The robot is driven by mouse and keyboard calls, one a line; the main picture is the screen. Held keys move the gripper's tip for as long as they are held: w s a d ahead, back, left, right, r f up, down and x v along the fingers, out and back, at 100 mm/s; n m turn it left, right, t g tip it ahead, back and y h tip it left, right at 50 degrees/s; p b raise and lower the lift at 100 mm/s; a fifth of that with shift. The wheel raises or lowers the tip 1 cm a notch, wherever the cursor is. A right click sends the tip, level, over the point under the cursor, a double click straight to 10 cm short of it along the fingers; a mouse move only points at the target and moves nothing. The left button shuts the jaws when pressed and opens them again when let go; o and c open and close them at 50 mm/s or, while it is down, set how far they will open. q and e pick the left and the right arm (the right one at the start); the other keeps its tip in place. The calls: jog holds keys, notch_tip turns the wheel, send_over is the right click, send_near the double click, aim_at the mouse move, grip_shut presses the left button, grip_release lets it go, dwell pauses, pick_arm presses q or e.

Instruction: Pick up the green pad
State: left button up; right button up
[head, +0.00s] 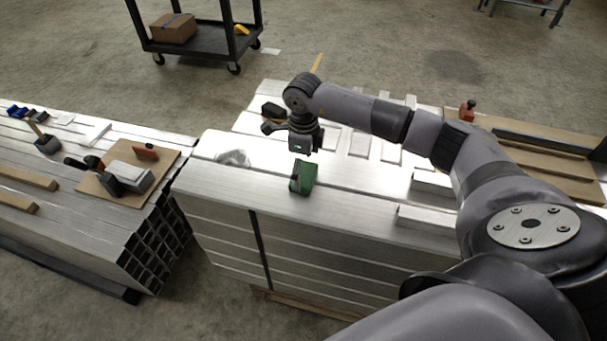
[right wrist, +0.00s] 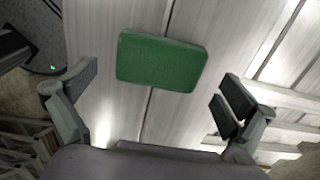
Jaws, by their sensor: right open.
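The green pad (head: 303,177) is a small block on top of the middle stack of aluminium bars (head: 340,205), close to the near edge. In the right wrist view the green pad (right wrist: 162,62) lies ahead of the palm, in the gap between the fingers. My right gripper (head: 293,140) is just beyond and above the pad in the head view. In the right wrist view my right gripper (right wrist: 160,88) has its fingers wide apart, with nothing between them touching the pad. My left gripper is not in view.
A left stack of tubes (head: 70,205) carries a wooden board (head: 110,188) with tools. Crumpled clear wrap (head: 233,158) lies left of the pad. Loose bars (head: 428,218) lie to the right. A black cart (head: 205,42) with a cardboard box (head: 173,28) stands behind on open floor.

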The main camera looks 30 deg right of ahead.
jog(key=shift+f, duration=1.15)
jog(key=shift+c, duration=0.6)
jog(key=c, duration=1)
